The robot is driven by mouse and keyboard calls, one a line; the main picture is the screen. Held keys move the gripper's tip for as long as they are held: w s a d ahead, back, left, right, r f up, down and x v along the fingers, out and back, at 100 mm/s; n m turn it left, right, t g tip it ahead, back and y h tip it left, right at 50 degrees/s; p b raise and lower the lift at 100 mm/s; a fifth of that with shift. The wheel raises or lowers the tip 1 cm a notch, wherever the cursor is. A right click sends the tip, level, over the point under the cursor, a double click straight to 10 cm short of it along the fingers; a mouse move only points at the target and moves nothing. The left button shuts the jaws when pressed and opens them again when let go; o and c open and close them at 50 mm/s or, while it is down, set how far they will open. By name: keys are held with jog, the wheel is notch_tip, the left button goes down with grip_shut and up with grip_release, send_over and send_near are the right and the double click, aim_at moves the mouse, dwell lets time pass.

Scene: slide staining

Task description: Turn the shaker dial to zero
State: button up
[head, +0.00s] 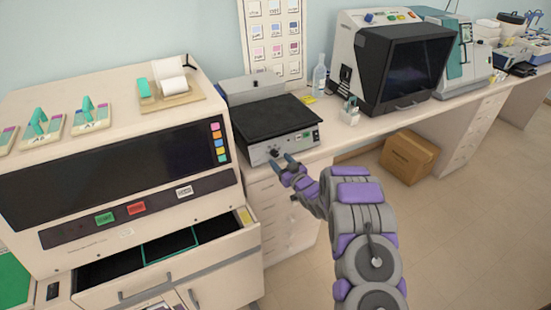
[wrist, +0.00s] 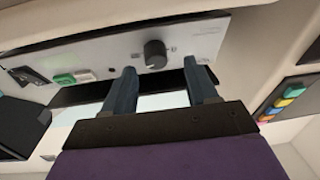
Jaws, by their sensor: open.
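The shaker (head: 275,124) has a black top platform and a pale front panel, and stands on the counter right of the large staining machine. Its dark round dial (wrist: 155,54) shows in the wrist view on the front panel, and small in the head view (head: 274,152). My gripper (wrist: 160,75) is open and empty, its two fingers pointing at the panel. The dial sits just beyond the fingertips, between them in the picture, apart from them as far as I can tell. The dial's pointer setting is too small to read. A green and a white button (wrist: 75,77) sit left of the dial in the wrist view.
The large staining machine (head: 120,185) with an open drawer (head: 170,255) stands close on the left. A clear bottle (head: 319,78) and a dark-screened device (head: 405,70) stand on the counter to the right. A cardboard box (head: 408,157) is on the floor.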

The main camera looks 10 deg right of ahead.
aim_at(276, 154)
jog(key=w, duration=0.3)
jog(key=shift+w+a, duration=0.3)
jog(key=shift+w, duration=0.05)
jog(key=shift+w+a+r, duration=0.1)
jog(key=shift+a, duration=0.3)
jog(key=shift+d, duration=0.4)
jog(key=c, duration=0.5)
jog(key=shift+a, duration=0.2)
jog(key=c, duration=0.5)
jog(key=shift+c, duration=0.2)
